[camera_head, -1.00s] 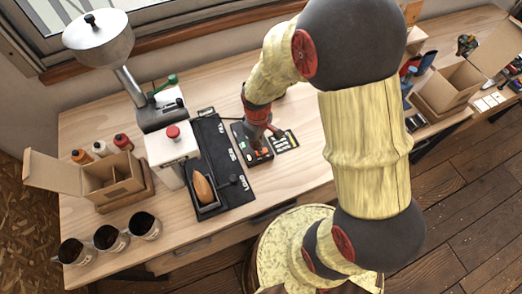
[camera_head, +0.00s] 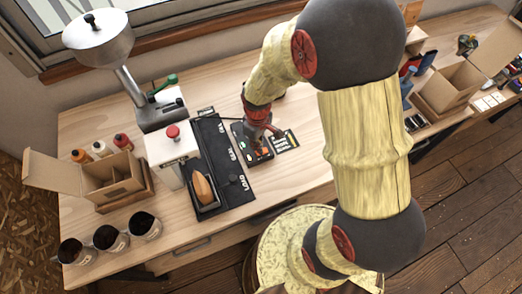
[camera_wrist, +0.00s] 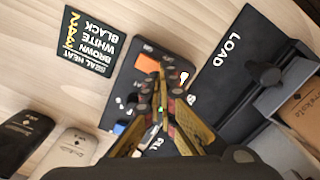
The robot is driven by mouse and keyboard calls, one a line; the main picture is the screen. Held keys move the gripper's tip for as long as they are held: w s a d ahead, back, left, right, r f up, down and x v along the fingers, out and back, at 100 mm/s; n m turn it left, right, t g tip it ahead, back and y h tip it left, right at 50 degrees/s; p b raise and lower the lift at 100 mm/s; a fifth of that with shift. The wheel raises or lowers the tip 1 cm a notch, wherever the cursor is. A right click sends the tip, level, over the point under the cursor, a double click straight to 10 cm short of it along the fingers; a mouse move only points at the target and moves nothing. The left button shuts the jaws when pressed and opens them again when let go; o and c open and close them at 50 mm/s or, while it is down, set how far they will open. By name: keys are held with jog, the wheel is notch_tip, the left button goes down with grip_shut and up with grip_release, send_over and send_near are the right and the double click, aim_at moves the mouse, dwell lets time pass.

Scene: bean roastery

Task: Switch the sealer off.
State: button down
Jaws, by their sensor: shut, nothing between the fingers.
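The black control box (camera_head: 262,157) lies on the table beside a long black board (camera_head: 222,160) with white lettering. In the wrist view the box (camera_wrist: 128,92) shows an orange patch, a small lit spot near the fingertips, a blue patch and white marks. My gripper (camera_wrist: 167,68) is shut and empty, pointing down over the box. Its fingers cover part of the box, and I cannot tell whether the tips touch it. The switch's position is not clear. A white post with a red knob (camera_head: 173,132) stands at the board's left side.
A label card (camera_wrist: 88,42) reading SEAL HEAT lies beside the box. A brown bag (camera_head: 204,190) sits in a dark holder on the board. A hopper machine (camera_head: 97,40), an open carton (camera_head: 110,180) and several dark-filled cups stand left.

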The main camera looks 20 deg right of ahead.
jog(key=shift+f+b, duration=0.6)
jog(key=shift+f, duration=0.4)
dwell(0.4)
jog(key=shift+r, duration=0.1)
jog(key=shift+r+p, duration=2.75)
jog(key=shift+r, duration=0.75)
jog(key=shift+f, duration=0.1)
